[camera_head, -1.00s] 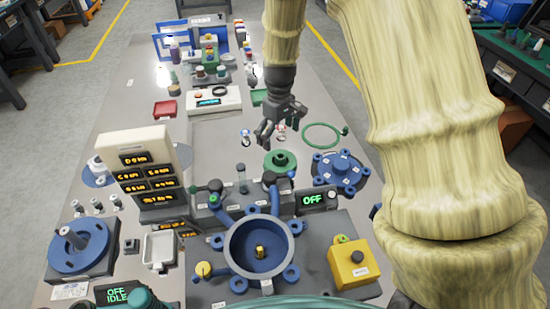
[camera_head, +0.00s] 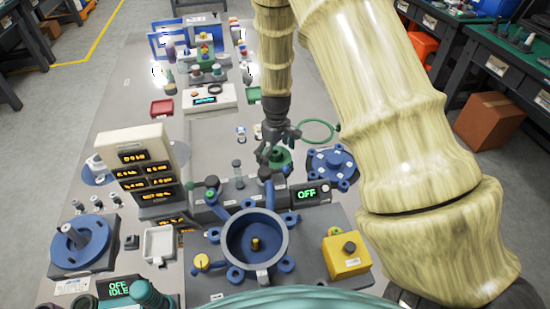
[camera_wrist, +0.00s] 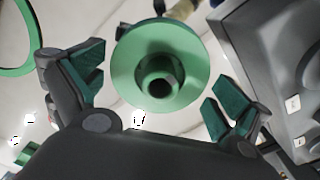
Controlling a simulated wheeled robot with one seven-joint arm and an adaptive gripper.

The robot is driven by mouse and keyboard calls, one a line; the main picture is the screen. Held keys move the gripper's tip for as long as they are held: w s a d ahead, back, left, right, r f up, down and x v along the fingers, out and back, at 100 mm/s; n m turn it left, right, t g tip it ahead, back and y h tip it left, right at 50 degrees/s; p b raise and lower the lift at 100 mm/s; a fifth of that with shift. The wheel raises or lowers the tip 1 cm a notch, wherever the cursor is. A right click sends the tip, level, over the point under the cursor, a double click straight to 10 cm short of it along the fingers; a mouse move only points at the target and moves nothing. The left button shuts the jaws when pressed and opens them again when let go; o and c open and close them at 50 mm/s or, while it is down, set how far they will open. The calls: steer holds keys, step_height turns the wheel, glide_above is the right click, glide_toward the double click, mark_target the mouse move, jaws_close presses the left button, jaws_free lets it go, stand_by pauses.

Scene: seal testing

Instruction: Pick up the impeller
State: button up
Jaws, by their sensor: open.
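The impeller looks to be the green round disc with a raised hub and a central bore (camera_wrist: 182,62). In the head view the impeller (camera_head: 281,161) sits on the table behind the blue pump housing and is partly hidden by my gripper. My gripper (camera_head: 273,150) points down at it from above. In the wrist view my gripper's two fingers (camera_wrist: 156,97) are spread wide with green pads, one on each side below the disc. Neither finger visibly grips it, and the hub lies between and a little beyond the fingertips.
A blue round housing (camera_head: 255,245) stands in front, with a grey block (camera_head: 222,196) and an OFF display (camera_head: 307,193) between it and the impeller. A blue lobed cover (camera_head: 333,165) lies to the right. A green ring (camera_head: 314,131) lies behind right.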

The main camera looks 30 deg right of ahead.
steer(key=shift+f, duration=0.25)
steer(key=shift+c, duration=0.2)
